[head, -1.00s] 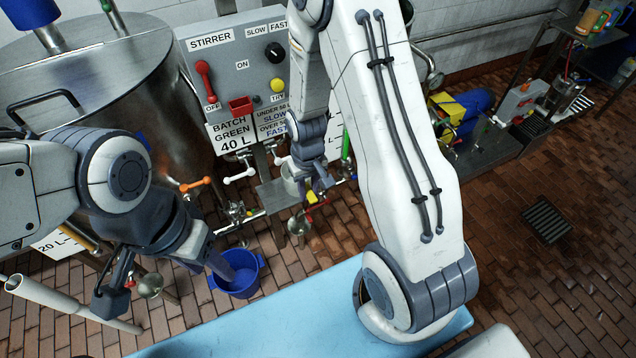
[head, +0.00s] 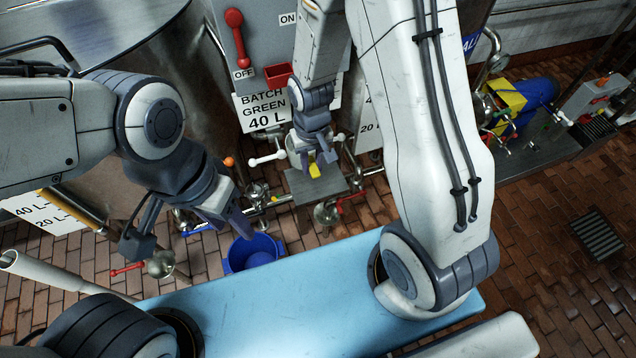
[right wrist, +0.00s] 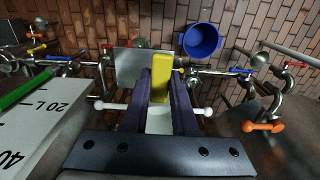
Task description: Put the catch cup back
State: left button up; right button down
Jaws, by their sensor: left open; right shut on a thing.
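My right gripper (head: 314,165) is shut on a yellow piece (right wrist: 161,78), which shows between its fingers in the right wrist view. A pale part (right wrist: 158,120) shows behind the yellow piece, between the fingers. I take the held thing to be the catch cup, but its body is mostly hidden. The right gripper is over the small grey shelf (head: 328,184), in front of the vessel's pipes. I cannot tell whether the held thing touches the shelf. My left gripper (head: 236,222) is open, pointing down close to the blue bucket (head: 254,256).
The blue bucket also shows in the right wrist view (right wrist: 202,41). Valves and pipes with coloured handles, one orange (right wrist: 262,126), run beside the shelf. A light blue surface (head: 270,305) lies in front. A floor drain (head: 597,234) is at right, with open brick floor around it.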

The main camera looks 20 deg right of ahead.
jog(key=s+a+f+b, duration=0.3)
jog(key=a+f+b, duration=0.1)
jog(key=f+b, duration=0.4)
jog(key=s+a+f+b, duration=0.2)
jog(key=a+f+b, duration=0.35)
jog(key=b, duration=0.35)
jog(key=shift+w+d+f+b, duration=0.2)
jog(key=shift+w+d+f, duration=0.45)
jog(key=shift+w+d, duration=1.5)
jog(key=shift+w+d+f+b, duration=0.15)
jog(key=shift+w+d+f, duration=0.8)
jog(key=shift+d, duration=2.1)
jog(key=shift+w+d+f+b, duration=0.2)
jog(key=shift+w+d+f, duration=0.2)
jog(key=shift+w+d, duration=1.85)
jog(key=shift+s+d+f, duration=0.1)
jog(key=shift+s+d, duration=0.25)
jog(key=shift+s, duration=0.1)
jog(key=c, duration=0.7)
grip_release()
